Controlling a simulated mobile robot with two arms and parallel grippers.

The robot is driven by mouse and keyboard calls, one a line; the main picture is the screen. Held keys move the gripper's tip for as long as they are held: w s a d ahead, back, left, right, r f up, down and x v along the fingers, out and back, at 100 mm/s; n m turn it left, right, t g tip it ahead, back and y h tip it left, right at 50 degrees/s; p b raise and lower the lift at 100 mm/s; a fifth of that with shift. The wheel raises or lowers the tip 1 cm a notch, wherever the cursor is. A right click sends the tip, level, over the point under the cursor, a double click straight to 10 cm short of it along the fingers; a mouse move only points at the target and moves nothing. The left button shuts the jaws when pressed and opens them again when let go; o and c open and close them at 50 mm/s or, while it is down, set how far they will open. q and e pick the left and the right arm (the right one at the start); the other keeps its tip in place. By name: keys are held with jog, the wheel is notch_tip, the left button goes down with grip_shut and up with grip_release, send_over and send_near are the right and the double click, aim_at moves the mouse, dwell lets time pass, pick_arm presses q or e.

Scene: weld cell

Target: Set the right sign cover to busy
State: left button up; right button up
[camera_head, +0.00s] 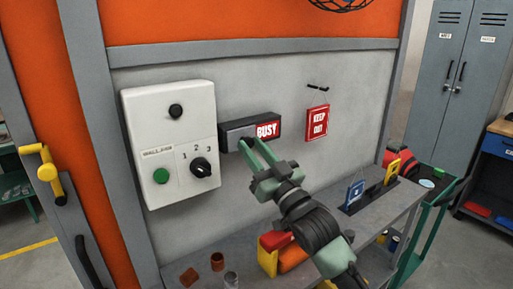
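The sign (277,119) is a dark box on the grey wall panel, right of the white control box. Its right part shows a red face with the white word BUSY (267,130). A dark grey cover (232,134) sits over its left part. My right gripper (250,142) reaches up from the lower right, with its green fingertips just in front of the sign's lower edge near the cover. The fingers look apart with nothing between them. I cannot tell whether they touch the cover. My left gripper is not in view.
A white control box (138,114) with a black knob and green button is at left. A red KEEP OUT sign (317,122) hangs at right. Below is a grey shelf (369,222) with blue and yellow tags in a rack and several small items. Lockers (452,75) stand behind.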

jog(key=o, duration=0.3)
jog(key=shift+s+a, duration=0.1)
jog(key=shift+a, duration=0.05)
jog(key=shift+o, duration=0.2)
jog(key=shift+s, duration=0.1)
jog(key=b+v, duration=0.2)
jog(key=v, duration=0.5)
jog(key=shift+s+f+b, duration=0.2)
jog(key=shift+s+b, duration=0.1)
